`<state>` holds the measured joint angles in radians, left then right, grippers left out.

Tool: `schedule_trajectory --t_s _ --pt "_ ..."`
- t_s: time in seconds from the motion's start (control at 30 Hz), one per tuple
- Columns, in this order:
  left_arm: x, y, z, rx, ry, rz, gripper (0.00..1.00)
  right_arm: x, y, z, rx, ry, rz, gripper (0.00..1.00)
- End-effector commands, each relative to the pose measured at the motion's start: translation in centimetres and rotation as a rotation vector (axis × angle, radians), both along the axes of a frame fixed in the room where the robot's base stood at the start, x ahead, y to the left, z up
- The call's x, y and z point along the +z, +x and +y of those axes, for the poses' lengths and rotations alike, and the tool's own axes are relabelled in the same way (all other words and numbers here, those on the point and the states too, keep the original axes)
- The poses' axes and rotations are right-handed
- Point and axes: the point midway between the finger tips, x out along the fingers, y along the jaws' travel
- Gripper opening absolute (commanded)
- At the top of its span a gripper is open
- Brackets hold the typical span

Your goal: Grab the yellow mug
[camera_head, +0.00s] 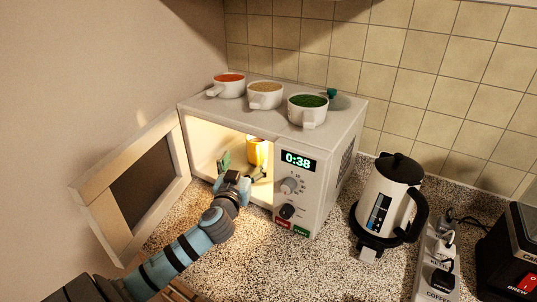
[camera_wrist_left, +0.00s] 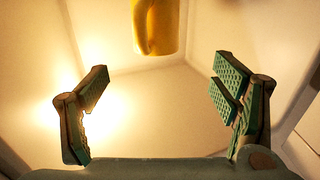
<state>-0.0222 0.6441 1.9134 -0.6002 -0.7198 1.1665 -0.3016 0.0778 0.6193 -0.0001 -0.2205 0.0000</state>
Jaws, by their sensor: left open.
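The yellow mug (camera_head: 257,150) stands inside the lit microwave (camera_head: 334,175), whose door (camera_head: 135,190) is swung open to the left. In the left wrist view the lower part of the mug (camera_wrist_left: 156,27) shows at the top centre, beyond the fingertips; its upper part is cut off. My left gripper (camera_head: 240,169) reaches into the microwave opening, in front of the mug. In the left wrist view the left gripper (camera_wrist_left: 158,85) is open, its green pads wide apart with nothing between them. My right gripper is not in view.
Several white cups stand on the microwave: one with red contents (camera_head: 229,80), one tan (camera_head: 265,90), one green (camera_head: 308,101). A kettle (camera_head: 390,190), power strip (camera_head: 437,265) and black coffee machine (camera_head: 510,255) stand to the right. The microwave's walls surround the gripper closely.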

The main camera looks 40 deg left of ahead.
Motion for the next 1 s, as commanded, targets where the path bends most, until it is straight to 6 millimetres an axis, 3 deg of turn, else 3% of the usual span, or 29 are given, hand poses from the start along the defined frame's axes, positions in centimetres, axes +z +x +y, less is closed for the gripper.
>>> schedule_trajectory --t_s 0.1,0.5,0.77,1.0 --pt "0.3 2.9 1.3 -0.001 -0.001 -0.003 0.80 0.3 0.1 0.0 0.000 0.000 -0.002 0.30" --pt "0.4 9.1 4.0 -0.005 0.004 -0.001 0.80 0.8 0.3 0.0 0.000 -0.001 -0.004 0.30" --pt "0.4 9.7 4.2 -0.008 0.008 0.001 0.80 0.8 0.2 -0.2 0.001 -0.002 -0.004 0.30" --pt "0.4 9.7 4.2 -0.008 0.008 0.000 0.42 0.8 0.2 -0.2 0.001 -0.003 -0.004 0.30"
